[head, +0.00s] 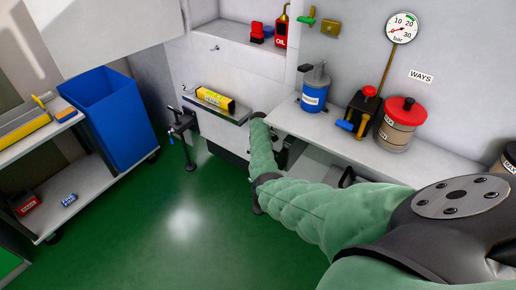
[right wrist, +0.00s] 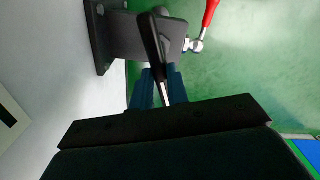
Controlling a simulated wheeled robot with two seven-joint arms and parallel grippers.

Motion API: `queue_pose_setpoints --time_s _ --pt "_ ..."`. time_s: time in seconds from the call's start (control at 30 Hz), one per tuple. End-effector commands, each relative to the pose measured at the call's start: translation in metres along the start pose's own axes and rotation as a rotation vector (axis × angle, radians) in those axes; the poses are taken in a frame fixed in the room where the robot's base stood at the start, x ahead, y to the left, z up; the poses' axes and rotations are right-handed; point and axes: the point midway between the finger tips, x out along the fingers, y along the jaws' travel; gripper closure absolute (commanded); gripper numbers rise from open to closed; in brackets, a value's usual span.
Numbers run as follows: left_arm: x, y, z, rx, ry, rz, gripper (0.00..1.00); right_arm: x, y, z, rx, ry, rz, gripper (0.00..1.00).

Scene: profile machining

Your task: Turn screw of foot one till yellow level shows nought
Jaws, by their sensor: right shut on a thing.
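The yellow level (head: 215,99) lies on a grey ledge (head: 222,113) on the machine's side; its reading is too small to make out. A dark screw foot (head: 183,125) with a blue-ended handle stands at the ledge's left end. In the right wrist view, a dark bracket (right wrist: 128,35) sits against the pale wall, with a red-handled bar (right wrist: 209,14) beside it. My right gripper (right wrist: 160,78) is shut on a dark bar (right wrist: 154,42) in front of this bracket; my sleeve hides the gripper in the head view. My left gripper is out of view.
A blue bin (head: 112,105) and a shelf cart (head: 95,193) stand at the left. A blue can (head: 314,93), a dark device with a red knob (head: 362,108) and a red-lidded jar (head: 400,125) stand on the right ledge. The green floor (head: 185,235) is clear in the middle.

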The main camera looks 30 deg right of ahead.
Motion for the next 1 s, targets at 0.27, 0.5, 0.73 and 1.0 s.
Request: queue_pose_setpoints --time_s 0.27,0.5,0.73,1.0 --pt "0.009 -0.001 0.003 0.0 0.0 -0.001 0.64 0.001 0.004 0.007 -0.018 -0.006 0.005 1.0" --pt "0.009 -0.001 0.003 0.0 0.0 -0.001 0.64 0.001 0.003 0.006 -0.018 -0.005 0.004 0.66" --pt "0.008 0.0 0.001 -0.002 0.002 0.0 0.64 0.001 0.001 0.003 -0.02 -0.003 0.0 0.62" --pt "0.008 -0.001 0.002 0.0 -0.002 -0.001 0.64 -0.012 0.001 0.003 -0.02 -0.003 0.001 0.62"
